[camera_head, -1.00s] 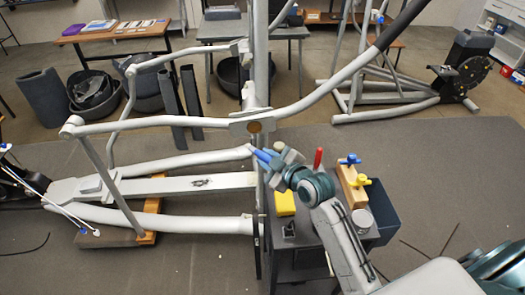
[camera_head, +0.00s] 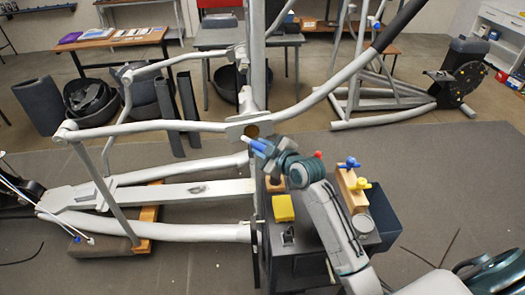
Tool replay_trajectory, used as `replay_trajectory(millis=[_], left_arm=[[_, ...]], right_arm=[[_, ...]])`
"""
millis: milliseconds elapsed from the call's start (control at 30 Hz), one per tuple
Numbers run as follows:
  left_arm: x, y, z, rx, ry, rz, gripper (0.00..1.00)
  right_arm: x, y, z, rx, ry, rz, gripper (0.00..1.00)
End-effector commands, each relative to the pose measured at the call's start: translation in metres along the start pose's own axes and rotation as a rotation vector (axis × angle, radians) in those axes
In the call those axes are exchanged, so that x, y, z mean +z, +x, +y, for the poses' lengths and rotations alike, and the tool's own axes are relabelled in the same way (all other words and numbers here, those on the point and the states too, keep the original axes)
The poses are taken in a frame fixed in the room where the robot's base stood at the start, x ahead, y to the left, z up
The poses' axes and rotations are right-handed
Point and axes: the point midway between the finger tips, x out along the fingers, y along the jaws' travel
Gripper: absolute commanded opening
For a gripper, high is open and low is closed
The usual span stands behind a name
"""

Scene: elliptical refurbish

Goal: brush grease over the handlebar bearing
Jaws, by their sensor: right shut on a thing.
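The handlebar bearing (camera_head: 252,131) is a brown round spot in the pale plate on the grey handlebar, at the upright post. My right gripper (camera_head: 268,149) is shut on a blue brush (camera_head: 257,145) just below and right of the bearing. The brush's pale tip points up and left, close under the bearing plate. I cannot tell if it touches. The jaws partly hide the brush. My left gripper is not in view.
A dark cart (camera_head: 305,266) below my right arm carries a yellow block (camera_head: 284,208) and a wooden holder (camera_head: 347,188) with blue and yellow knobs. A red-tipped thing (camera_head: 318,155) shows behind my arm. The trainer's long grey rails (camera_head: 160,191) spread left.

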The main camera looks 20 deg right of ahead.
Motion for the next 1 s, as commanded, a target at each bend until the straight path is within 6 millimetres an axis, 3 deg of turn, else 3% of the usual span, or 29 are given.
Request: replay_trajectory(millis=[1000], left_arm=[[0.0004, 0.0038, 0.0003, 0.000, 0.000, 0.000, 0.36]], right_arm=[[0.0015, 0.0089, 0.0058, 0.000, 0.000, 0.000, 0.00]])
